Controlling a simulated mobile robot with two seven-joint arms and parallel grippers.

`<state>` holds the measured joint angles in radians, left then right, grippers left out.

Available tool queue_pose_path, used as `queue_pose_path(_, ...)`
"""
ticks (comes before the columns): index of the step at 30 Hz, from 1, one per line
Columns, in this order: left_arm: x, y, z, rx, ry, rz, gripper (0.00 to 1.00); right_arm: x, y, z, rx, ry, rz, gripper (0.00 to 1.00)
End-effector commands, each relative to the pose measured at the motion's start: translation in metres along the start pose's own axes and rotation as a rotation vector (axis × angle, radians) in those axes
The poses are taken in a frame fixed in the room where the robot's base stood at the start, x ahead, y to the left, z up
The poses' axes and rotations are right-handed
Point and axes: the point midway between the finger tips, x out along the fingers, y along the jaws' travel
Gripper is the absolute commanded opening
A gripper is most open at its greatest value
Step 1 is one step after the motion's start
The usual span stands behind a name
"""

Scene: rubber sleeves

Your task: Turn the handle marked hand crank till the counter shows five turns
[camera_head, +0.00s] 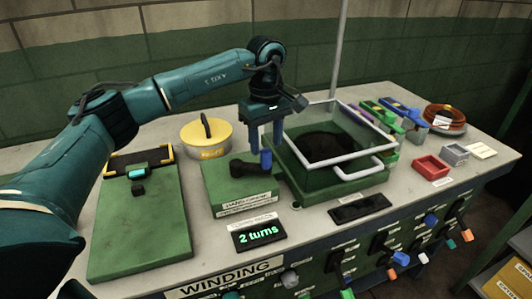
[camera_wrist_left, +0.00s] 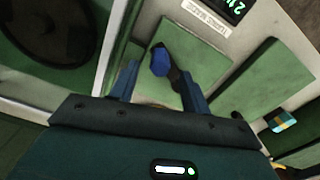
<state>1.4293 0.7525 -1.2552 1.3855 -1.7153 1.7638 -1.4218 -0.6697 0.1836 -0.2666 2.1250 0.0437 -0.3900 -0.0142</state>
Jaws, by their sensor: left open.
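The hand crank is a black arm (camera_head: 242,168) with an upright blue handle (camera_head: 266,160) on a green box (camera_head: 222,190) with a label. In the left wrist view the blue handle (camera_wrist_left: 160,62) shows between my fingers, nearer the left one. The counter (camera_head: 258,236) in front of the box reads 2 turns in green; part of it shows in the left wrist view (camera_wrist_left: 231,8). My left gripper (camera_head: 266,148) points down over the handle with its fingers apart on either side. I cannot tell whether a finger touches it. My right gripper is not in view.
A clear framed guard (camera_head: 330,130) over a green well stands close right of my gripper. A yellow round tin (camera_head: 207,137) and a green board (camera_head: 135,220) lie to the left. Red and grey trays (camera_head: 432,168) stand at the right. Several levers line the bench front.

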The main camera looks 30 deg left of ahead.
Motion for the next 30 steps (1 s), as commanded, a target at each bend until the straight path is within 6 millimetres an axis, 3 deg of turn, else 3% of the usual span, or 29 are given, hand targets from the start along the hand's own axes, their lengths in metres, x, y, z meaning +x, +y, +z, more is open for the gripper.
queue_pose_path(6, -0.05, 0.001, 0.0, 0.0, 0.0, 0.004, 0.47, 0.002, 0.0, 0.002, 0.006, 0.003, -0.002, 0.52)
queue_pose_path(12, -0.078, 0.001, 0.0, -0.001, 0.0, 0.002, 0.47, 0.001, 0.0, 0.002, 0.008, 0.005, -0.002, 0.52)
queue_pose_path(30, -0.086, 0.0, 0.0, 0.0, 0.0, 0.0, 0.47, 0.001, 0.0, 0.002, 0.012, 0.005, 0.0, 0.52)
